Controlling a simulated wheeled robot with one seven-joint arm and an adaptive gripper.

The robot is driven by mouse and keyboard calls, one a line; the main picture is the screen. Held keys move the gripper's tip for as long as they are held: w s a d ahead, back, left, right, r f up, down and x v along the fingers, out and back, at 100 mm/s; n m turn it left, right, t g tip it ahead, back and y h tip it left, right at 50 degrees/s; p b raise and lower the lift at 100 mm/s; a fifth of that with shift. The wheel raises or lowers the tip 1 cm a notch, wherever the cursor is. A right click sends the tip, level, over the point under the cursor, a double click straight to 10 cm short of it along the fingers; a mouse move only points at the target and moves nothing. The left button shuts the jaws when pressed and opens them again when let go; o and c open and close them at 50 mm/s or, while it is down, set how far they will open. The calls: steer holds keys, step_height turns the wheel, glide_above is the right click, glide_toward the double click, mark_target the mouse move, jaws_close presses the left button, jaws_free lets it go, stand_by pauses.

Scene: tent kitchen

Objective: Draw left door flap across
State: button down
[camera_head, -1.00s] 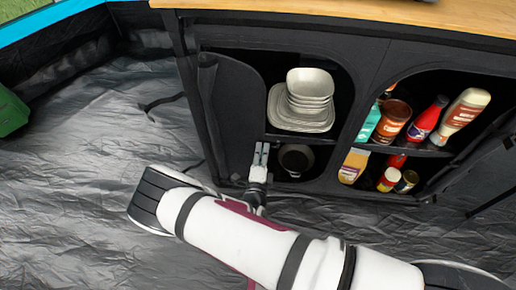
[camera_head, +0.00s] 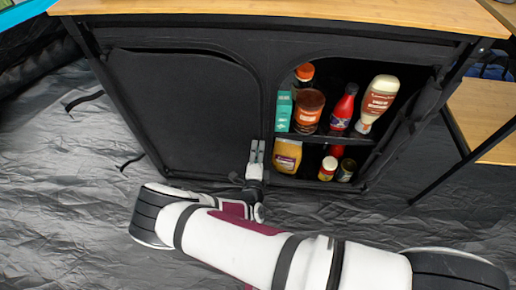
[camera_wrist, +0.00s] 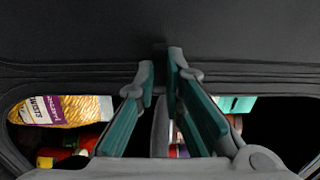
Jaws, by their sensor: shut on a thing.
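The left door flap (camera_head: 185,110) is a black fabric panel. In the head view it lies flat across the left opening of the cabinet, and the dishes behind it are hidden. My gripper (camera_head: 256,150) is at the flap's right edge, low on the divider between the two openings. In the wrist view the fingertips (camera_wrist: 163,68) are close together at the dark edge of the fabric (camera_wrist: 80,40). They are shut on the flap's edge; the exact pinch is too dark to see.
The right opening holds sauce bottles (camera_head: 378,102), jars (camera_head: 309,110) and a yellow packet (camera_head: 287,156). Its rolled flap (camera_head: 425,100) hangs at the right. A wooden table (camera_head: 485,105) stands at the far right. The grey floor (camera_head: 60,200) is clear at the left.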

steer(key=shift+s+d+f, duration=0.1)
steer(key=shift+d, duration=0.2)
steer(key=shift+d, duration=0.1)
steer(key=c, duration=1.7)
jaws_free()
steer(key=s, duration=1.2)
steer(key=shift+a, duration=0.25)
steer(key=shift+w, duration=0.1)
